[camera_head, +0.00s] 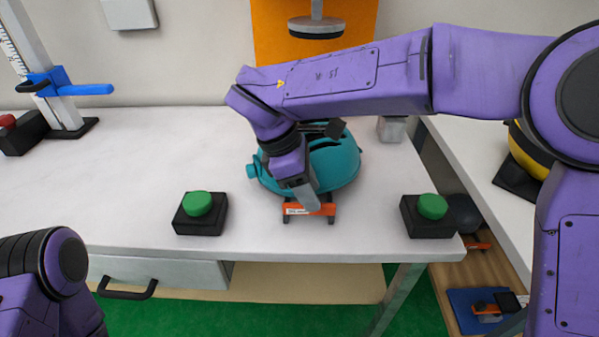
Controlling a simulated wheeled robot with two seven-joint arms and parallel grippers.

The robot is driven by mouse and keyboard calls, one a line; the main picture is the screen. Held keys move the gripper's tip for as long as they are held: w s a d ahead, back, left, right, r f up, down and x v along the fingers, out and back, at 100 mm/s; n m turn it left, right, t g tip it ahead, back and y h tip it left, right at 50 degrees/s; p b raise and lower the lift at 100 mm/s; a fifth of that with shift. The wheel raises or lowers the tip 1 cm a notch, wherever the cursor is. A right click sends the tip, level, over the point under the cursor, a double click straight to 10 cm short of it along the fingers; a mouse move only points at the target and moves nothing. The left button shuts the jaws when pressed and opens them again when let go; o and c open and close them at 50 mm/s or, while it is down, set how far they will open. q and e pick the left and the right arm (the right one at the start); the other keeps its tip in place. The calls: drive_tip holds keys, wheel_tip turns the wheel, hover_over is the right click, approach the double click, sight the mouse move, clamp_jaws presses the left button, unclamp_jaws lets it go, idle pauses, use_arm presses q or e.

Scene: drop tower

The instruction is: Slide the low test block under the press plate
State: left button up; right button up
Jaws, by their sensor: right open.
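The press plate (316,30) is a dark round disc on a grey rod, hanging in front of an orange panel at the back. A teal helmet-like dome (338,165) sits on the white table below and in front of it. A small orange piece with dark legs and a pale label (322,209) is at the dome's front; I cannot tell whether it is the low test block. My right gripper (309,200) is open, pointing down over the orange piece and partly hiding it and the dome. Whether it touches either is unclear. My left gripper is out of view.
Green buttons on black boxes stand at the table's front left (199,212) and front right (429,214). A scale post with a blue arm (66,88) and a red button (8,121) stand at the left. The table's left middle is clear. A drawer handle (127,290) sticks out below.

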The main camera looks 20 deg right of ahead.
drive_tip(key=x, duration=0.5)
drive_tip(key=shift+d+f, duration=0.1)
drive_tip(key=shift+f, duration=0.05)
clamp_jaws()
idle(1.3)
